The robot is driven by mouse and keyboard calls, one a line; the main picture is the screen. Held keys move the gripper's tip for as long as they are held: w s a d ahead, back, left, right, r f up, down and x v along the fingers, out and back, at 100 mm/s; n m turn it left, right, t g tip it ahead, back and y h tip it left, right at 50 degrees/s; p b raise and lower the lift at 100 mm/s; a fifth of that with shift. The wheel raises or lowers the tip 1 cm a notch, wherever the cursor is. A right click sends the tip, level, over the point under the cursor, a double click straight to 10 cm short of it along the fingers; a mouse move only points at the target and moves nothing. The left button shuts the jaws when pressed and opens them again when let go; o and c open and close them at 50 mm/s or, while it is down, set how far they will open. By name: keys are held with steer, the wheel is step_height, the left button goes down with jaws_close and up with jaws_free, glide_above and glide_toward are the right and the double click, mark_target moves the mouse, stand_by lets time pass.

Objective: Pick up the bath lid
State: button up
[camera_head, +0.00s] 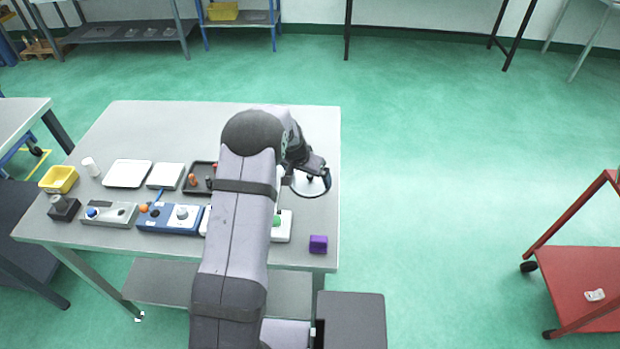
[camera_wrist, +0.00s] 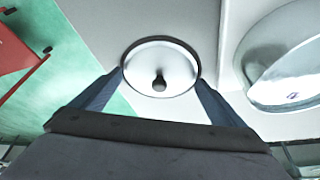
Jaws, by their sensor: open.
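The bath lid is a round, pale disc with a dark rim and a black knob at its middle. It lies flat near the table's right edge in the head view (camera_head: 309,190), and shows whole in the wrist view (camera_wrist: 180,62). My gripper (camera_head: 316,176) is over the lid in the head view and hides part of it. In the wrist view my gripper (camera_wrist: 160,78) is open, with one finger on each side of the lid's near part. The black knob lies between the finger lines. Nothing is held. I cannot tell the exact height above the knob.
A large round shiny vessel (camera_wrist: 285,62) stands beside the lid in the wrist view; my arm hides that area in the head view. A purple block (camera_head: 318,244) sits at the table's front right corner. White trays (camera_head: 128,173) and control boxes (camera_head: 170,217) line the left.

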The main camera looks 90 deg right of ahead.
mark_target(308, 182)
steer(key=shift+a, duration=0.2)
steer(key=c, duration=2.2)
steer(key=shift+f, duration=0.1)
jaws_close()
steer(key=shift+a+f, duration=0.1)
steer(key=shift+r, duration=0.25)
step_height(308, 182, up, 10)
steer(key=b, duration=0.3)
steer(key=w+a+r+p, duration=0.1)
steer(key=w+r+p, duration=0.1)
steer(key=w, duration=0.6)
steer(key=w+a+r+p, duration=0.1)
steer(key=w+r+p, duration=0.1)
steer(key=w+p, duration=0.3)
steer(key=shift+w+r, duration=0.4)
steer(key=shift+w, duration=1.35)
